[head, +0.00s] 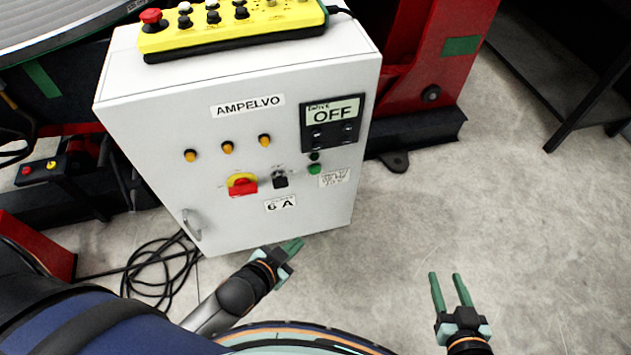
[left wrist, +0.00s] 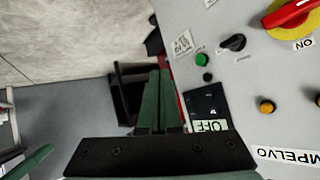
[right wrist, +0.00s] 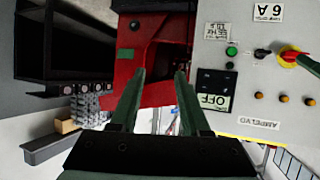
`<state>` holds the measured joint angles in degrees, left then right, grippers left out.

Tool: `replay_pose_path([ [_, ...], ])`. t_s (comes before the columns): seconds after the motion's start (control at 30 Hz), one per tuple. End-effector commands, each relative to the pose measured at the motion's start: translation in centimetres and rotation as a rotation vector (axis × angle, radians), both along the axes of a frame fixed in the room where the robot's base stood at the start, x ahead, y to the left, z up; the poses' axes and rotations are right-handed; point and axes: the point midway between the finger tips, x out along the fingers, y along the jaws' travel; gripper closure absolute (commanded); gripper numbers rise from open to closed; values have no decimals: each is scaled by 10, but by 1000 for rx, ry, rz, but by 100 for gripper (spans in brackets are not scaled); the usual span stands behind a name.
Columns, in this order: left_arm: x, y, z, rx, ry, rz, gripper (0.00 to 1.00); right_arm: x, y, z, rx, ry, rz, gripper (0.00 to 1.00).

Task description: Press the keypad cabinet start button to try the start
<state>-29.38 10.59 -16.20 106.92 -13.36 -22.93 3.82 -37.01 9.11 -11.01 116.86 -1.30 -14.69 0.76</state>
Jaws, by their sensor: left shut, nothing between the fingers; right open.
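The white keypad cabinet (head: 165,125), labelled AMPELVO, has a green round button (head: 314,169) below its display (head: 333,115), which reads OFF. A small dark button (head: 314,156) sits just above the green one. The green button also shows in the left wrist view (left wrist: 201,59) and the right wrist view (right wrist: 232,50). My left gripper (head: 298,243) is shut and empty, near the cabinet's lower edge in the head view and below the green button. My right gripper (head: 449,275) is open and empty over the floor, right of the cabinet.
A red-and-yellow rotary switch (head: 243,185), a black selector knob (head: 280,180) and orange lamps (head: 227,147) share the cabinet's front. A yellow pendant (head: 230,28) lies on top. Black cable (head: 160,275) coils on the floor at left.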

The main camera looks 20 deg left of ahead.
Motion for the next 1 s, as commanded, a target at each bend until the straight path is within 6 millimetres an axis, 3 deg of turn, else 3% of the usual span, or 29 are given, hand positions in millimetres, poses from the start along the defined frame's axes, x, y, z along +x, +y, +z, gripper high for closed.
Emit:
replay_pose_path([
  [0.03,18,-2,-29,56,-49,-38,100,11,2,-13,-2,-80,12,54],
  [0.1,39,-6,-41,137,-115,-86,100,23,5,-2,-1,-188,28,54],
  [0.27,85,-12,-63,327,-270,-181,100,38,12,25,-2,-428,64,54],
  [0.43,120,-19,-72,496,-410,-251,100,37,19,53,-1,-634,96,54],
  [0.7,141,-23,-68,620,-511,-294,100,30,24,79,2,-777,119,54],
  [1.0,141,-24,-66,624,-514,-295,100,30,24,82,2,-781,120,54],
])
